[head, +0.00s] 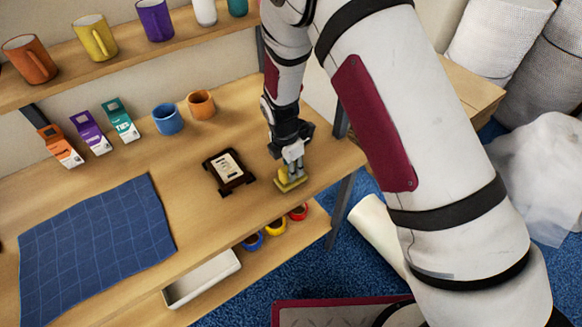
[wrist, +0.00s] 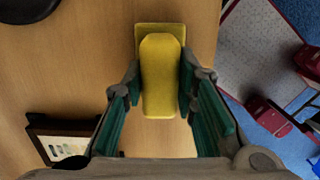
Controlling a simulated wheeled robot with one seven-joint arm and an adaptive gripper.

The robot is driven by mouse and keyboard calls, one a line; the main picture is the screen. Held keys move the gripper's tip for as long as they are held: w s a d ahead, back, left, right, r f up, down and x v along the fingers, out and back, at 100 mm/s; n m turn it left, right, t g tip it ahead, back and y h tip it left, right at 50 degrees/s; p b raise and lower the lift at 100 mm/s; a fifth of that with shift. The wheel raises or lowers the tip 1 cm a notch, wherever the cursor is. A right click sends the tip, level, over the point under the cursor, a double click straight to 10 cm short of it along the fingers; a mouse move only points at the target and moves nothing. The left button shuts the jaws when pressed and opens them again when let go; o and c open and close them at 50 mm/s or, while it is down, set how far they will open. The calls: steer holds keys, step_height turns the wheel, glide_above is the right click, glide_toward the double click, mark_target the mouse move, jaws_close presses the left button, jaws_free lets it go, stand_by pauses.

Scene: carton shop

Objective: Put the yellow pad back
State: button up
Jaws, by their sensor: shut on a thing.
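The yellow pad (head: 290,181) is at the right end of the workbench, close to its front edge. It has a flat base and a raised, rounded grip on top. My gripper (head: 293,163) points down over it and is shut on the grip. In the wrist view, the pad (wrist: 162,75) sits between the two fingers (wrist: 160,88), with its flat base showing past the far end of the grip. I cannot tell whether the base touches the bench top or hangs just above it.
A dark-framed stand with a label (head: 229,171) lies left of the pad. Blue (head: 168,119) and orange (head: 201,104) mugs, several small cartons (head: 91,132) and a blue mat (head: 95,245) are on the bench. Tape rolls (head: 275,227) and a white tray (head: 203,279) are on the shelf below.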

steer(key=shift+f, duration=0.15)
steer(key=o, duration=1)
steer(key=s+d+r+m+t+b, duration=0.1)
steer(key=d+r+m, duration=0.15)
steer(key=r, duration=0.85)
steer(key=s+d+r+m+b, duration=0.1)
steer(key=r+m, duration=0.2)
steer(key=r, duration=0.7)
steer(key=s+d+r+m+t+y, duration=0.1)
steer(key=s+d+r+m+t, duration=0.1)
steer(key=s+d+r+m, duration=1.15)
steer(key=s+d+r+m+t, duration=0.1)
steer(key=s+r+m, duration=0.2)
steer(key=s+m, duration=0.2)
steer(key=shift+s+m+t, duration=0.4)
steer(key=shift+s, duration=0.8)
